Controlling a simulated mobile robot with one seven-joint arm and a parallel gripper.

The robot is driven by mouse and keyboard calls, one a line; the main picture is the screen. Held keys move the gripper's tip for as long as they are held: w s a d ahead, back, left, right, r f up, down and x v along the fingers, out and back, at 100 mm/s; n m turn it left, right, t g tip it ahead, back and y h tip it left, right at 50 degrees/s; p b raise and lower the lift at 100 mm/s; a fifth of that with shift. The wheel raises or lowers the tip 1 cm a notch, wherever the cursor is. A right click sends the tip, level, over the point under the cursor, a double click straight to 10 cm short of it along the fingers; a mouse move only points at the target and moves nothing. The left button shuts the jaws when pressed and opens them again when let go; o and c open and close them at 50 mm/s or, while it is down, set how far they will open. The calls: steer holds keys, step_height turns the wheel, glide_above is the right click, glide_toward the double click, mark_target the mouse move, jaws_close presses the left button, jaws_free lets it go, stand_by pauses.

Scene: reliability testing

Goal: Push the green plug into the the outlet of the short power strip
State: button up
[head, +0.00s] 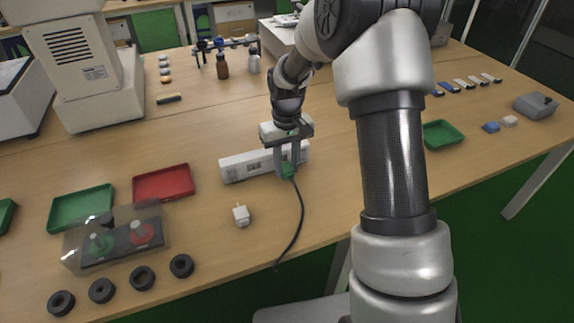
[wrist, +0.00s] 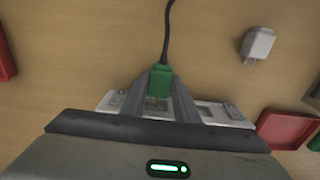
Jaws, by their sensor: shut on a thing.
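The green plug (head: 288,170) with its black cable is in my gripper (head: 287,163), at the short white power strip (head: 240,167) on the table. In the wrist view the green plug (wrist: 161,79) sits between the two grey fingers of my gripper (wrist: 160,90). The white power strip (wrist: 225,112) lies beneath and behind the fingers. My gripper is shut on the plug. The prongs are hidden, so I cannot tell whether they are in an outlet or only above it.
A white adapter (head: 241,215) lies on the table in front of the strip. Red (head: 163,182) and green (head: 80,208) trays, a clear-covered button box (head: 115,238) and several black rings are at the left.

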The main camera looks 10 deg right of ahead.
steer(key=shift+w+a+p, duration=0.2)
steer(key=shift+w+p, duration=0.2)
steer(key=shift+w, duration=0.4)
steer(key=shift+w+a+p, duration=0.15)
steer(key=shift+w+p, duration=0.2)
steer(key=shift+w, duration=0.4)
stand_by(3.0)
steer(key=o, duration=1.2)
step_height(320, 180, up, 18)
steer(key=p, duration=0.3)
steer(key=s+d+r+t, duration=0.2)
steer(key=s+r, duration=0.9)
steer(key=s, duration=0.1)
steer(key=s+d+m+t, duration=0.15)
steer(key=s+t, duration=0.25)
steer(key=s, duration=1.4)
step_height(320, 180, up, 15)
steer(key=p, duration=1.5)
steer(key=shift+w+f+m, duration=0.2)
steer(key=shift+w+m, duration=0.1)
steer(key=shift+m, duration=0.05)
